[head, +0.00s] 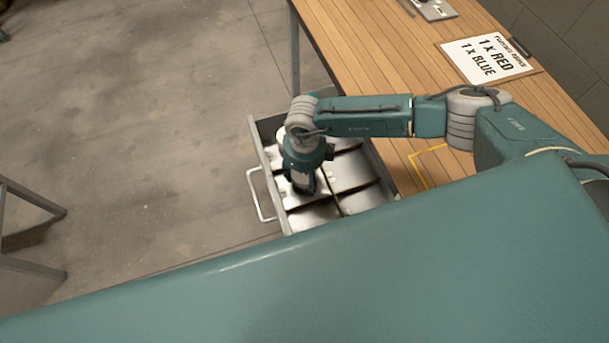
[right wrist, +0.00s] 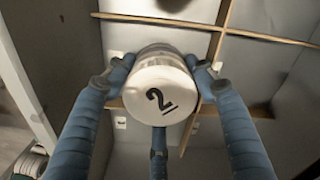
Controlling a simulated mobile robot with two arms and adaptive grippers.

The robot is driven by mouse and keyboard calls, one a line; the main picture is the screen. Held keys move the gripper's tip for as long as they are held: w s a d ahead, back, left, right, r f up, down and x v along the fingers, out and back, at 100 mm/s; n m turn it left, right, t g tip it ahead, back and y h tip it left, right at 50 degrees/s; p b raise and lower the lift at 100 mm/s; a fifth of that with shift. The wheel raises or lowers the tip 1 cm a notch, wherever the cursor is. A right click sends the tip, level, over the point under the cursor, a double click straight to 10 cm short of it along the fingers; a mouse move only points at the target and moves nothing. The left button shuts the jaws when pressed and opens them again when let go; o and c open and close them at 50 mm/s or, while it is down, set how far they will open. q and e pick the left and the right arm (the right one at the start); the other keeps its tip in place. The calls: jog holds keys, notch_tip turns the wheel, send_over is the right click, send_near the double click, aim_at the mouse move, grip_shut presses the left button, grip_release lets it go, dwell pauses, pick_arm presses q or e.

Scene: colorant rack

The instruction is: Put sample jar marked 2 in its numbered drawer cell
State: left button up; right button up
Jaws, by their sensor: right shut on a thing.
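The sample jar marked 2 (right wrist: 160,95) shows in the right wrist view with its white lid and black underlined number facing the camera. My right gripper (right wrist: 160,75) is shut on it, with blue fingers around its sides. The open drawer (head: 263,155) lies below, split into cells by thin dividers (right wrist: 222,40). My left gripper is not in view.
The wooden table (head: 365,60) stands beside the drawer, with a sign (head: 486,58) and a yellow outline (head: 418,170) on it. The drawer handle (head: 258,195) sticks out over open floor on the left. Small white labels (right wrist: 120,122) show in the cells.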

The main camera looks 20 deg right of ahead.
jog(key=o, duration=1.3)
jog(key=shift+o, duration=0.2)
jog(key=shift+r, duration=0.3)
notch_tip(320, 180, up, 12)
jog(key=shift+f+b, duration=0.15)
jog(key=shift+b, duration=0.7)
